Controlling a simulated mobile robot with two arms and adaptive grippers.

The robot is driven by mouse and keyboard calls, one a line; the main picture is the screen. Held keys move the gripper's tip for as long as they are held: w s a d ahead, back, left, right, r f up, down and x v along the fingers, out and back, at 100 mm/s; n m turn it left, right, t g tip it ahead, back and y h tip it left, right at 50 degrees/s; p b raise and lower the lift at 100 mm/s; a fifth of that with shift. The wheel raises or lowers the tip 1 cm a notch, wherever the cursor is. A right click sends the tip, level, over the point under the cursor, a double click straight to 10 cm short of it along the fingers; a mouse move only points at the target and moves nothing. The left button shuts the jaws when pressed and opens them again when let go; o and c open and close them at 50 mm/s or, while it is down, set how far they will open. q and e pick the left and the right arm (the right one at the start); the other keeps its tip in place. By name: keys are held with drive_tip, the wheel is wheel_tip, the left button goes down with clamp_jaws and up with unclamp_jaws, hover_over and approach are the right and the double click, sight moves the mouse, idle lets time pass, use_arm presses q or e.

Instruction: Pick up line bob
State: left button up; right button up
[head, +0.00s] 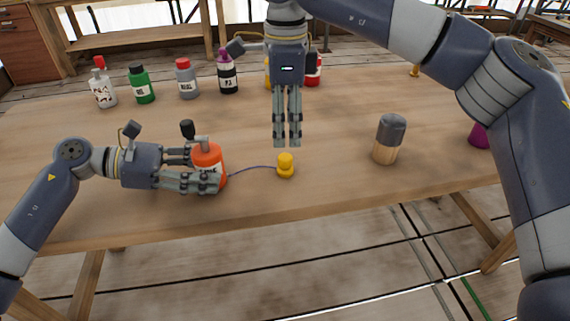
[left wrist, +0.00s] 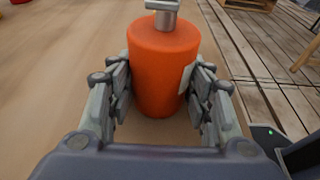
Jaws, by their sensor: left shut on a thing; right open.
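The yellow line bob (head: 285,166) stands on the table near its front edge. A thin dark line runs from it to the orange container (head: 208,154), which has a white label and a grey fitting on top. My left gripper (head: 207,171) is shut around the sides of the orange container; the left wrist view also shows the orange container (left wrist: 164,70) between the fingers. My right gripper (head: 287,143) points down, open and empty, above and slightly behind the bob, apart from it. Its fingers look close together from this angle.
A wooden cylinder with a grey top (head: 389,139) stands right of the bob. A purple object (head: 479,135) is at the far right. Several bottles, including a green one (head: 142,85), line the back. The table around the bob is clear.

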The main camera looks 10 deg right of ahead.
sight(286, 156)
wheel_tip(286, 156, down, 5)
drive_tip(key=shift+r, duration=0.15)
drive_tip(key=shift+w+f, duration=0.2)
drive_tip(key=shift+f, duration=1.15)
drive_tip(key=shift+w+f, duration=0.15)
drive_tip(key=shift+f, duration=1.2)
drive_tip(key=c, duration=1)
